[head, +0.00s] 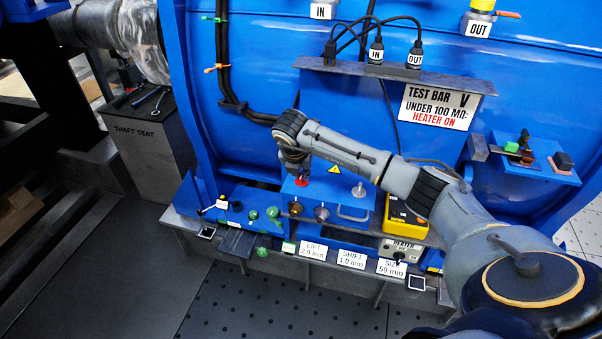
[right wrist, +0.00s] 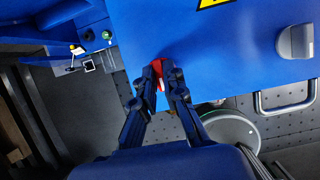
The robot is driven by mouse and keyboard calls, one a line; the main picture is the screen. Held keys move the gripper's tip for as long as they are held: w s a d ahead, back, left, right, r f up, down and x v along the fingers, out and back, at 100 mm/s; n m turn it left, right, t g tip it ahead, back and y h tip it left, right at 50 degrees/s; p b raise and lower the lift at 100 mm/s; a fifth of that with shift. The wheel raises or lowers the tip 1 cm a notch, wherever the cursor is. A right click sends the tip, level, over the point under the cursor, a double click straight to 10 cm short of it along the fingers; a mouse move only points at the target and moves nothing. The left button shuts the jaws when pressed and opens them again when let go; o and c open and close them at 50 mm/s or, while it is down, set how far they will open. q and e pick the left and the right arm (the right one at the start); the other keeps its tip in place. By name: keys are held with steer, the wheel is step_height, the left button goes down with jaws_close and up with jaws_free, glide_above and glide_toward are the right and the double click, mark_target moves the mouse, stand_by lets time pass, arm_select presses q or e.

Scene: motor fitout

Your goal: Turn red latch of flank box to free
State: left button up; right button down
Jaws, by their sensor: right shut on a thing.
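The flank box (head: 335,195) is a blue box with a yellow warning triangle, low on the big blue motor housing. Its red latch (head: 303,182) sits at the left of its top face, mostly covered by my right gripper (head: 298,168). In the right wrist view the red latch (right wrist: 158,76) shows between the two dark fingers of my right gripper (right wrist: 163,72), which is shut on it. A grey latch (head: 359,190) stands to the right on the same face; it also shows in the right wrist view (right wrist: 295,42). My left gripper is not in view.
A curved metal handle (head: 352,214) is on the box's front. Below runs a ledge with green and brass fittings and labels such as LIFT (head: 313,249). A yellow device (head: 404,220) stands right of the box. A shaft seat block (head: 150,140) is at left.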

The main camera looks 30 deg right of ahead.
steer(key=n+b, duration=0.2)
steer(key=n+t+y+b, duration=0.1)
steer(key=n+b, duration=0.1)
steer(key=shift+d+f, duration=0.2)
steer(key=n+y+b, duration=0.1)
steer(key=n+b, duration=0.1)
steer(key=shift+s+n+t, duration=0.1)
steer(key=shift+n+t, duration=0.2)
steer(key=n+y+b, duration=0.1)
steer(key=n, duration=0.1)
steer(key=shift+d+r+n+b, duration=0.1)
steer(key=shift+n+b, duration=0.25)
steer(key=shift+n, duration=0.05)
steer(key=n, duration=0.1)
steer(key=n+y+b, duration=0.1)
steer(key=n, duration=0.1)
steer(key=shift+d+r+n+y, duration=0.1)
steer(key=shift+r+n+y, duration=0.05)
steer(key=shift+n+y, duration=0.15)
steer(key=n, duration=0.2)
steer(key=n+y, duration=0.1)
steer(key=n, duration=0.1)
steer(key=shift+d+n+g+y+b, duration=0.1)
steer(key=shift+n+g+y+b, duration=0.2)
steer(key=shift+n+g+b, duration=0.1)
steer(key=c, duration=1.4)
jaws_free()
